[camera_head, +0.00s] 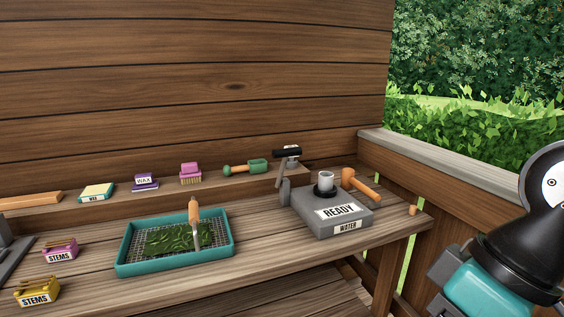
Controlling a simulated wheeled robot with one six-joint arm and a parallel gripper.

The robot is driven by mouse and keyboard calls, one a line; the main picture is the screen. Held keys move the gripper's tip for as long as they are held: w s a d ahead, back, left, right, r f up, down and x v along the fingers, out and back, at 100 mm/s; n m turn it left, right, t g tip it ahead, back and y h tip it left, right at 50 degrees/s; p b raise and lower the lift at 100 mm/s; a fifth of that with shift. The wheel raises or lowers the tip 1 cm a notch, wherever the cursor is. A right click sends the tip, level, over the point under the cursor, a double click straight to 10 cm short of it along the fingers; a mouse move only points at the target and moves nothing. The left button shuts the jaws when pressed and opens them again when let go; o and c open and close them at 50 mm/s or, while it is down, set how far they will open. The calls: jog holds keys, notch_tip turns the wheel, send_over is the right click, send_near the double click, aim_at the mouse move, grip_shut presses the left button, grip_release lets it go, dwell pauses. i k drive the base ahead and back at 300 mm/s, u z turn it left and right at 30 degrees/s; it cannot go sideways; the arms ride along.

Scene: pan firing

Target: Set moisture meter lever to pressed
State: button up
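The moisture meter appears to be the grey box (345,218) on the right part of the wooden bench. It bears the labels READY and WATER and has a light cup in a dark ring on top. A grey lever arm with a black handle (287,152) rises at its back left. The handle stands well above the box, raised. Part of my arm shows at the right edge, apart from the meter. I cannot make out gripper fingers in this view.
An orange mallet-like tool (360,184) lies behind the meter. A teal tray (122,262) holds green leaves and a wooden-handled tool. STEMS boxes (38,291) stand at left. A wooden rail (440,160) bounds the right.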

aim_at(284, 153)
jog(key=u, duration=0.85)
jog(key=i, duration=1)
